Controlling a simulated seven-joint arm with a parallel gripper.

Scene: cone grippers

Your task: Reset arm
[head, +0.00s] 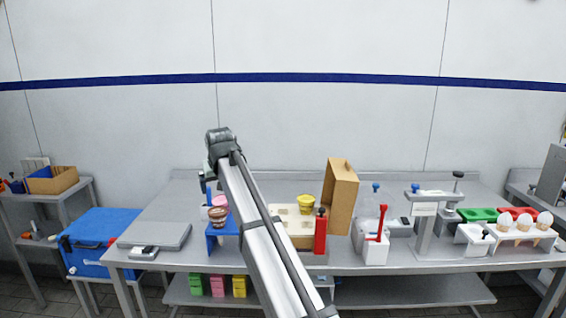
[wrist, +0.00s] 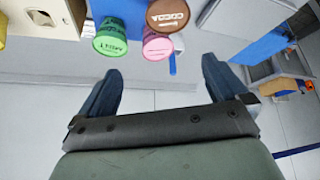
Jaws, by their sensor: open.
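My arm reaches up and away from the front over the middle of the steel table (head: 160,208). My gripper (head: 208,172) is raised above the table's back left part in the head view. In the wrist view my gripper (wrist: 161,82) has its two dark fingers wide apart, with nothing between the tips. Beyond the fingers are a green-lidded mint tub (wrist: 110,40), a pink-lidded tub (wrist: 157,45) and a brown-lidded cocoa tub (wrist: 167,14). In the head view the brown tub (head: 218,217) and the pink one (head: 219,200) stand at a blue stand (head: 222,232); my arm hides part of this area.
Cones stand in a white holder (head: 520,236) at the far right. A flat grey scale (head: 155,235) lies at the left, near a blue cooler (head: 95,240).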

